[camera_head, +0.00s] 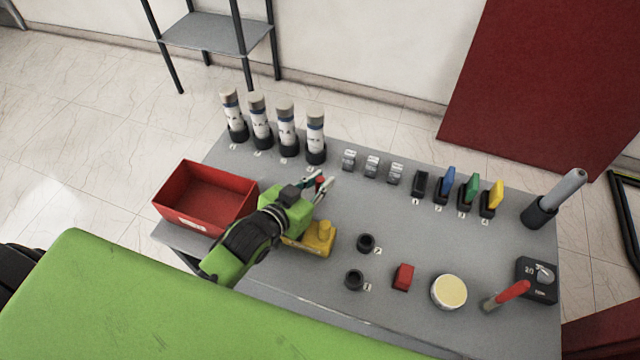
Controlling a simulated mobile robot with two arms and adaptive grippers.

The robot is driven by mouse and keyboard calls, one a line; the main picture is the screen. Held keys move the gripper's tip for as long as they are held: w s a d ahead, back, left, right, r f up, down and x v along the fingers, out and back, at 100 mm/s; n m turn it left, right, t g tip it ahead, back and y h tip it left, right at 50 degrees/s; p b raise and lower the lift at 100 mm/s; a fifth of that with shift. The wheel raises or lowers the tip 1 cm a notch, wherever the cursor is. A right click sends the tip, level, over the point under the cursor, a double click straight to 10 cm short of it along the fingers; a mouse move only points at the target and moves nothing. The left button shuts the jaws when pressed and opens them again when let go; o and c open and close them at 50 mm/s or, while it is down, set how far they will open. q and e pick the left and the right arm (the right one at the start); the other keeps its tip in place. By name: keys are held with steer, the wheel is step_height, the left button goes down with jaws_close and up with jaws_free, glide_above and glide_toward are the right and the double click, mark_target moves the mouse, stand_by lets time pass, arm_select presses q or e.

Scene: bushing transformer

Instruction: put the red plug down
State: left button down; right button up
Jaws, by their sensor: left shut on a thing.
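My left gripper (322,184) reaches over the table from the left and is shut on the red plug (319,182). Only a small red part of the plug shows between the fingertips; the gripper hides the rest. I cannot tell whether its lower end touches the table. The grey table (340,205) lies under it. A separate red block (403,277) sits near the table's front edge. My right gripper is not in view.
A red bin (170,200) stands left of my gripper, and a yellow piece (318,240) is close below it. Several bottles (286,125) stand behind. Blue (447,183), green (469,190) and yellow plugs (492,197) stand in holders at right, beside an empty holder (419,184).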

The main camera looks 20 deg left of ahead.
arm_select(q)
steer(key=shift+f, duration=0.75)
steer(key=shift+f, duration=0.15)
steer(key=c, duration=2)
jaws_free()
steer(key=shift+o, duration=0.2)
steer(key=b+v, duration=0.1)
steer(key=v, duration=1.1)
